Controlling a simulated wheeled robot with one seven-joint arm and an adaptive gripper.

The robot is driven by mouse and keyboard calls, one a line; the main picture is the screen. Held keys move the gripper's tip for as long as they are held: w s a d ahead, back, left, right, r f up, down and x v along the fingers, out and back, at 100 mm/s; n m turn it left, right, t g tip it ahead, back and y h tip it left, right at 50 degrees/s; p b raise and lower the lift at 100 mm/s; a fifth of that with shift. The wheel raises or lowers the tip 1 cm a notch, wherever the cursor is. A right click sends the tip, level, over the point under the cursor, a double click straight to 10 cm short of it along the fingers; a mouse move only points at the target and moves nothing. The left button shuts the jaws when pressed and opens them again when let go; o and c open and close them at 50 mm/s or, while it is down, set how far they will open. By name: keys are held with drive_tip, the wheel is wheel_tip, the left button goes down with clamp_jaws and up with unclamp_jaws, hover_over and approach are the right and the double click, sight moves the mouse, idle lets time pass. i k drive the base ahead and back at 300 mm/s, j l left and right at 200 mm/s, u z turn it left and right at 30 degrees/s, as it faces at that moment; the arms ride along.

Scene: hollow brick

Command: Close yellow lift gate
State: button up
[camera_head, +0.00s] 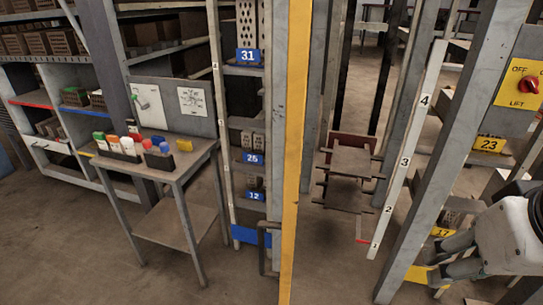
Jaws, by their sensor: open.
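The yellow lift gate (294,150) shows as a tall, narrow yellow strip, seen nearly edge-on, running from the top to the bottom of the view. A dark bar handle (263,248) is low on its left side. To the right of the gate is an opening between grey posts, with a brown lift platform (350,165) inside. My gripper (436,261) is at the lower right, open, with its fingers pointing left. It is well apart from the gate and handle, and a grey post stands between them. The gate's hinge side cannot be made out.
A red rotary switch (529,85) on a yellow OFF/LIFT plate is at the upper right. A white numbered scale (405,160) leans beside the opening. A small table (165,165) with coloured bottles stands left, before shelves of bricks. The floor between table and gate is clear.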

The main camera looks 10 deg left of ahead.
sight(300, 11)
drive_tip(key=i+j+u, duration=0.1)
drive_tip(key=j, duration=0.25)
drive_tip(key=j+u, duration=0.1)
drive_tip(key=j, duration=0.25)
drive_tip(key=k+j+u, duration=0.1)
drive_tip(key=k+u, duration=0.2)
drive_tip(key=k+j+u, duration=0.15)
drive_tip(key=u, duration=0.15)
